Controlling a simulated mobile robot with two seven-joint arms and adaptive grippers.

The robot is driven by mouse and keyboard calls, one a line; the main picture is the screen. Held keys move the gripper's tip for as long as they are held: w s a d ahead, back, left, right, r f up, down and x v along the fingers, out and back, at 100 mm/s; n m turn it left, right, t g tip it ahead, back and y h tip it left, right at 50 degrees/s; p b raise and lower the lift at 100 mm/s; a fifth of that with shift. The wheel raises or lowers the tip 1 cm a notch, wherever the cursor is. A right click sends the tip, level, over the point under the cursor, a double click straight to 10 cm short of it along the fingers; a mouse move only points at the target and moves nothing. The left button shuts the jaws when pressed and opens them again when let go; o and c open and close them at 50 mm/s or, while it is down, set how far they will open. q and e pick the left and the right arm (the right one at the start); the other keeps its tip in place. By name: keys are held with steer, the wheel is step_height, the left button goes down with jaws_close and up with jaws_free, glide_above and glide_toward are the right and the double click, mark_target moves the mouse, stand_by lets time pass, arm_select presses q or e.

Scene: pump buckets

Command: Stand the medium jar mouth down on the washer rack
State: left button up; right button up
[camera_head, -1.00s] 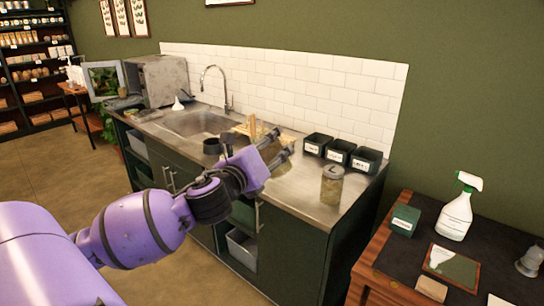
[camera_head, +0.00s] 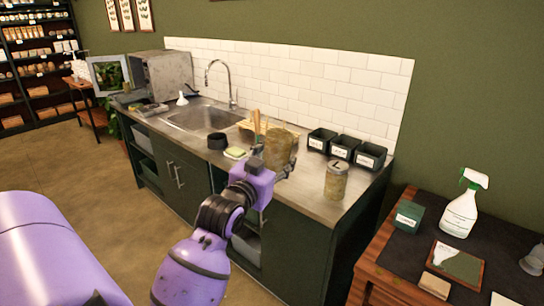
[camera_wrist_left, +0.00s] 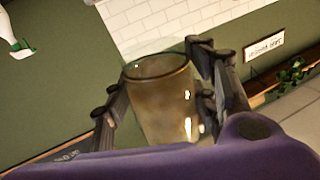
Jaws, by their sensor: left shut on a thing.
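A brownish, cloudy glass jar (camera_head: 281,150) is in my left gripper (camera_head: 279,163), above the counter's front part. In the left wrist view the jar (camera_wrist_left: 165,108) sits between the two dark fingers, its round rim at the top of the picture. Its upright or tilted pose in the room is hard to tell. A pale wooden rack (camera_head: 246,125) lies on the counter behind it, partly hidden by the jar and gripper. Another jar (camera_head: 336,182), lidded and marked L, stands upright to the right. My right gripper is out of view.
Three black bins (camera_head: 344,147) stand along the tiled wall. A dark round cup (camera_head: 217,141) and a yellow-green sponge (camera_head: 235,153) lie left of the gripper. The sink (camera_head: 200,118) is farther left. A wooden side table holds a spray bottle (camera_head: 460,212).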

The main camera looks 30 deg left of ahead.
arm_select(q)
steer(key=shift+d+n, duration=0.15)
steer(key=shift+n, duration=0.75)
